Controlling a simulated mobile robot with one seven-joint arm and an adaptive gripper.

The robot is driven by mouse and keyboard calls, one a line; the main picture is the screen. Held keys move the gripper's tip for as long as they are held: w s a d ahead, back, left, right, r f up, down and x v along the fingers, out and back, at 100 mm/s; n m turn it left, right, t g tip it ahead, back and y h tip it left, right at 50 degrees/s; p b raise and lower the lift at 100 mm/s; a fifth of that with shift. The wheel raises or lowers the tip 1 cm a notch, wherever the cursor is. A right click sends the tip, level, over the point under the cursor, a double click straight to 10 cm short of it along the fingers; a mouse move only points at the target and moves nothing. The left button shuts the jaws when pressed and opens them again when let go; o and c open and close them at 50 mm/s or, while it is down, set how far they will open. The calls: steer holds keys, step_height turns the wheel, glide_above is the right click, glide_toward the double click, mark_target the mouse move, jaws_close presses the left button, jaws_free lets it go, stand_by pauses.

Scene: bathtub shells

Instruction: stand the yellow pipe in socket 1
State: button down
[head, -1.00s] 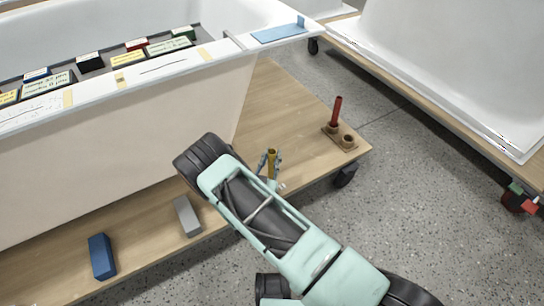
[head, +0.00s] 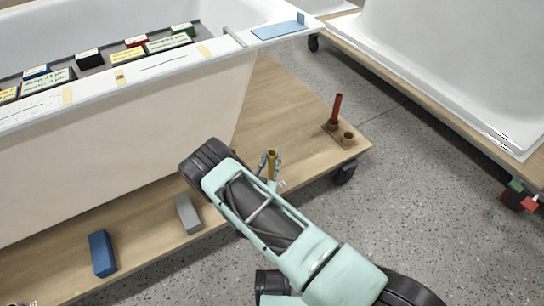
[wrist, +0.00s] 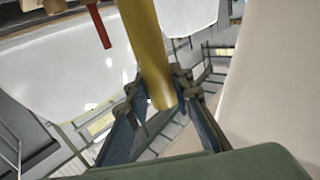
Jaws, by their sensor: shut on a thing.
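The yellow pipe (head: 272,164) is held by my gripper (head: 271,165) and looks roughly upright over the wooden platform in the head view. The yellow pipe fills the middle of the wrist view (wrist: 148,45), with the two fingers of my gripper (wrist: 158,85) closed on its sides. A wooden socket block (head: 333,129) sits near the platform's right corner, apart from the pipe. It has a red pipe (head: 337,107) standing in one socket and an empty socket (head: 348,136) beside it. No socket number is readable. The pipe's lower end is hidden in the head view.
A bathtub shell (head: 140,130) stands left of my gripper, with a tray of labelled boxes on top. A grey block (head: 187,214) and a blue block (head: 102,253) lie on the platform (head: 270,100). Another shell (head: 450,60) stands at right. The platform around the block is clear.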

steer(key=shift+f, duration=1.15)
steer(key=c, duration=1.6)
jaws_free()
steer(key=s, duration=0.4)
steer(key=s+a, duration=0.1)
steer(key=s, duration=0.3)
steer(key=s+a, duration=0.1)
steer(key=s, duration=0.2)
steer(key=shift+s+a, duration=0.15)
steer(key=shift+s, duration=0.25)
